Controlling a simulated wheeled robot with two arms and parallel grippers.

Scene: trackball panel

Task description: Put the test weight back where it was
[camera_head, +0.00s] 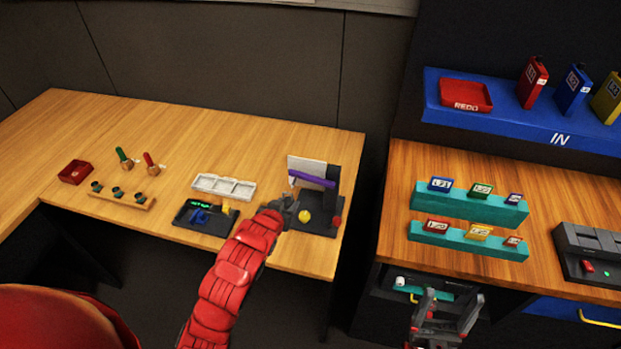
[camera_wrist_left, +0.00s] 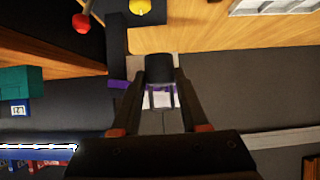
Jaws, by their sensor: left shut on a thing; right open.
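My left gripper (camera_head: 287,207) is at the front left of a black stand (camera_head: 325,228) on the left table. In the left wrist view its fingers (camera_wrist_left: 160,98) are shut on a small dark block (camera_wrist_left: 158,68); I cannot tell for certain that it is the test weight. The stand carries a purple bar (camera_head: 312,180), a yellow ball (camera_head: 304,216) and a red ball (camera_head: 337,221). A black device (camera_head: 190,222) with a green display and blue and yellow parts lies left of the gripper. My right gripper (camera_head: 440,320) is open and empty at the right bench's front.
A white compartment tray (camera_head: 224,187) lies behind the device. A red tray (camera_head: 75,172), two handled tools and a wooden rack (camera_head: 122,199) stand at left. Teal racks (camera_head: 470,205) of labelled blocks and a grey device (camera_head: 590,252) are on the right bench. A gap separates the tables.

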